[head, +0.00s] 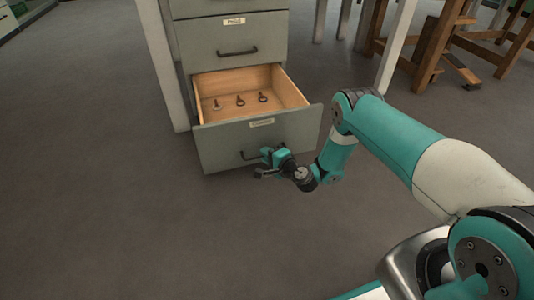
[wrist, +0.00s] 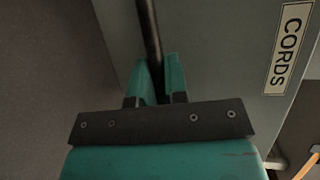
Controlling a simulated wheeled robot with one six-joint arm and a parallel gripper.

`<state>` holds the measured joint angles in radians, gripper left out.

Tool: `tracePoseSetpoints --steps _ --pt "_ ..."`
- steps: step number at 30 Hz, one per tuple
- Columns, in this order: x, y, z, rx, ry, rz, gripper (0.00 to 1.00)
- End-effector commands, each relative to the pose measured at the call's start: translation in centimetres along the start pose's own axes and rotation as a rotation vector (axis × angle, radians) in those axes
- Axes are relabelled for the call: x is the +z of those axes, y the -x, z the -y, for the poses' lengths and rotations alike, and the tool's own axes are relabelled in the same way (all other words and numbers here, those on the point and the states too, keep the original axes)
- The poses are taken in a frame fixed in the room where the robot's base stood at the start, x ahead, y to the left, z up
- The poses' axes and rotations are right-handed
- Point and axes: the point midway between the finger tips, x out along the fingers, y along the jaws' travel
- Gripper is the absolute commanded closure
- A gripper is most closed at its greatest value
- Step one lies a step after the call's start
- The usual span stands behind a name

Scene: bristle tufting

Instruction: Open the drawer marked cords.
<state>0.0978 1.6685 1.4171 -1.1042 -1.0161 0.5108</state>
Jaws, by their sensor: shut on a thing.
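The drawer marked cords (head: 258,138) is the lowest one of a grey cabinet and stands open, pulled out toward the front. Its wooden inside shows in the head view, with a few small dark items (head: 240,100) on its floor. The CORDS label (wrist: 288,48) is readable in the wrist view. My gripper (head: 267,161) is at the drawer's front, at its dark bar handle (head: 247,157). In the wrist view the two teal fingers of my gripper (wrist: 160,80) are shut on the handle (wrist: 151,35).
A closed drawer (head: 235,45) with its own label and handle is above the open one. A white table leg (head: 397,45) and wooden stands (head: 440,45) are at the back right. The grey floor (head: 90,180) is clear to the left and in front.

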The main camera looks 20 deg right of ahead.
Motion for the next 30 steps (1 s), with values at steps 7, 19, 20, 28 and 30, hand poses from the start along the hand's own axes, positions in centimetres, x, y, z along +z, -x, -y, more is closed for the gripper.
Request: tracePoseSetpoints --steps 7,19,20,28,30 --pt "-0.25 0.04 0.01 -0.001 0.001 -0.007 1.0" --pt "-0.28 0.05 -0.01 -0.001 0.001 -0.007 0.68" --pt "-0.26 0.04 -0.01 -0.001 0.001 -0.007 0.62" --pt "-0.02 0.02 0.02 0.0 0.001 -0.002 0.62" --pt "-0.04 0.3 0.06 0.001 0.0 -0.002 0.62"
